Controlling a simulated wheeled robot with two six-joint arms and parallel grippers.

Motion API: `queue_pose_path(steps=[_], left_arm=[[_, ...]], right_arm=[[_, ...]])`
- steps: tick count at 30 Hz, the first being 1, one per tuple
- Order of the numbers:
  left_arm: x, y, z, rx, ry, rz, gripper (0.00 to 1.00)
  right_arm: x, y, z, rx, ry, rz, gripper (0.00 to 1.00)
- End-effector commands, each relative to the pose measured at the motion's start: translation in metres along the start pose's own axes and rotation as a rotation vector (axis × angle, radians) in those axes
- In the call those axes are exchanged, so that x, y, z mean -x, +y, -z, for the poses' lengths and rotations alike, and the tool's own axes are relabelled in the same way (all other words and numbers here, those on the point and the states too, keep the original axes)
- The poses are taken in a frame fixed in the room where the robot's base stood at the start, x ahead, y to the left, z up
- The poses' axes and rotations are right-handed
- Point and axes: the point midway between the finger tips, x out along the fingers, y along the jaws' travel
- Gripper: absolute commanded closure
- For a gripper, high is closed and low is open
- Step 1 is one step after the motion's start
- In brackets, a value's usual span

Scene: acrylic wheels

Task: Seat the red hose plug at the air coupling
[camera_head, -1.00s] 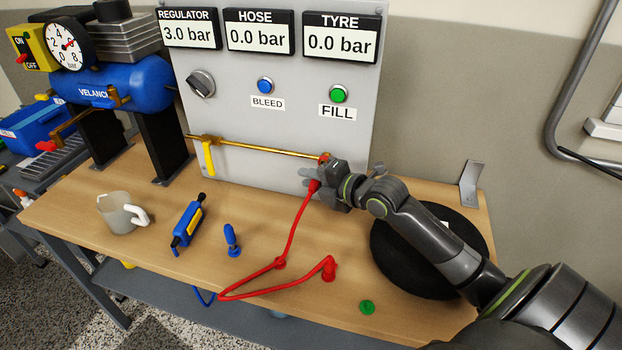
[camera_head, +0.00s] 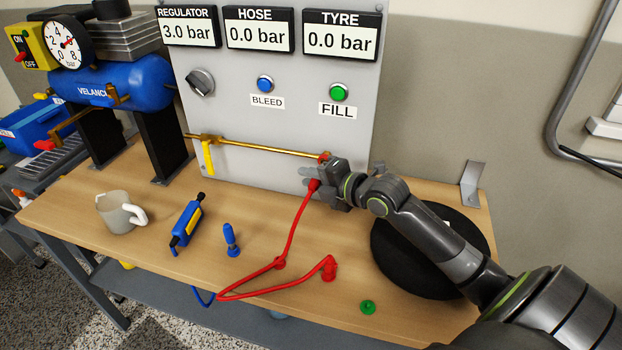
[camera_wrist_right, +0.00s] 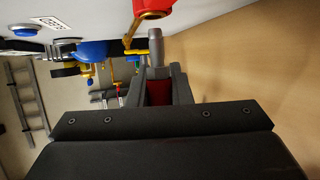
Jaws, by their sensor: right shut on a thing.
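The red hose plug (camera_head: 314,185) is between the fingers of my right gripper (camera_head: 318,184), in front of the panel's lower right. In the right wrist view my jaws (camera_wrist_right: 158,92) are shut on its red body, and its grey metal tip (camera_wrist_right: 156,45) sticks out beyond them. The air coupling (camera_head: 324,157) is at the right end of the brass pipe. In the wrist view the coupling (camera_wrist_right: 150,10) shows red, just past the plug's tip; I cannot tell whether they touch. My left gripper is not in view.
The red hose (camera_head: 292,235) trails from the plug across the bench to a red fitting (camera_head: 328,268). A black tyre (camera_head: 400,245) lies under my right arm. A blue-yellow tool (camera_head: 188,222), blue upright piece (camera_head: 230,239), mug (camera_head: 116,215) and green cap (camera_head: 367,307) stand apart.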

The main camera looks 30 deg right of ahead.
Motion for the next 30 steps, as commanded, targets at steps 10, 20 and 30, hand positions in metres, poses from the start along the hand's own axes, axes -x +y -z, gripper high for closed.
queue_pose_path(steps=[10, 20, 30], left_arm=[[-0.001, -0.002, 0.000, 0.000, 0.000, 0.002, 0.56], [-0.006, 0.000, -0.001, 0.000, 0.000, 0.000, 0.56], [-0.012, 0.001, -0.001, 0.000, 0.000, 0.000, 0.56]], right_arm=[[0.000, 0.000, -0.001, 0.000, 0.000, -0.001, 1.00], [-0.003, -0.001, -0.007, 0.001, 0.000, -0.001, 1.00], [-0.007, -0.001, -0.015, 0.001, 0.001, -0.001, 1.00]])
